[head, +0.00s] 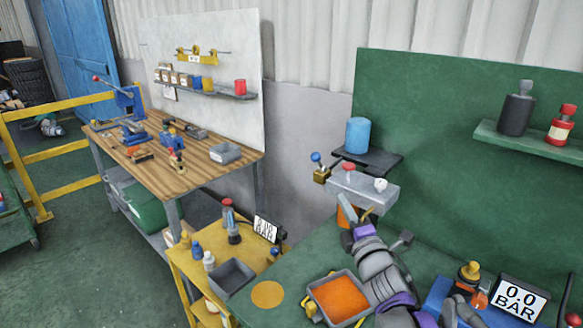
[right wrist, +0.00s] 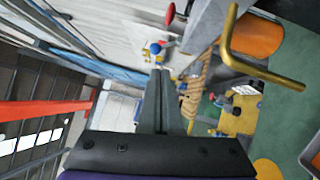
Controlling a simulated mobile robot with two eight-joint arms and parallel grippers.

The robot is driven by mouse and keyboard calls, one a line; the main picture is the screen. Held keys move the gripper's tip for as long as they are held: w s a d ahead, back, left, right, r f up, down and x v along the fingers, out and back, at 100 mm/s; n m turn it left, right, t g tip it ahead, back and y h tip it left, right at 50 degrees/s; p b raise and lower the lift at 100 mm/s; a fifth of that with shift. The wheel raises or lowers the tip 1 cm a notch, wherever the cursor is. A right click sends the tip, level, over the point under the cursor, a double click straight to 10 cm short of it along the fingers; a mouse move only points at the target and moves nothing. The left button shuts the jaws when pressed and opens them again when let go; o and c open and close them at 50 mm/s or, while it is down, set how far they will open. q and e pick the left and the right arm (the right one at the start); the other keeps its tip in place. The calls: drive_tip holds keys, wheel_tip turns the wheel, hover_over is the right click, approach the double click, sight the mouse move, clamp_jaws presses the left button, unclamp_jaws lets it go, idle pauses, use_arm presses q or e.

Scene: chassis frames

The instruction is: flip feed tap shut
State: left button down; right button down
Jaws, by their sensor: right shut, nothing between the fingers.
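The feed tap appears to be the small brass fitting (head: 321,175) with a blue ball on its lever (head: 316,157), at the left end of a grey box (head: 362,190). In the right wrist view the blue ball (right wrist: 155,48) shows just beyond my fingertips, with a visible gap in the picture. My right gripper (head: 345,205) is below the box, pointing up and left. In the right wrist view its fingers (right wrist: 160,72) are together and empty. I cannot tell whether it touches anything. My left gripper is not in view.
The box carries a red knob (head: 348,170) and a white dial (head: 380,185). A bent brass pipe (right wrist: 232,55) and an orange container (right wrist: 262,38) are beside my gripper. A blue cylinder (head: 357,135) stands on a dark shelf behind. An orange-filled tray (head: 340,298) sits on the green bench.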

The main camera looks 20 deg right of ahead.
sight(317, 160)
drive_tip(key=shift+w+a+r+n+y, duration=0.25)
drive_tip(key=shift+w+a+n+y, duration=0.1)
drive_tip(key=shift+n, duration=0.15)
drive_tip(key=shift+w, duration=0.1)
drive_tip(key=x, duration=0.4)
drive_tip(key=p+x, duration=0.1)
drive_tip(key=x, duration=0.9)
drive_tip(key=shift+r, duration=0.25)
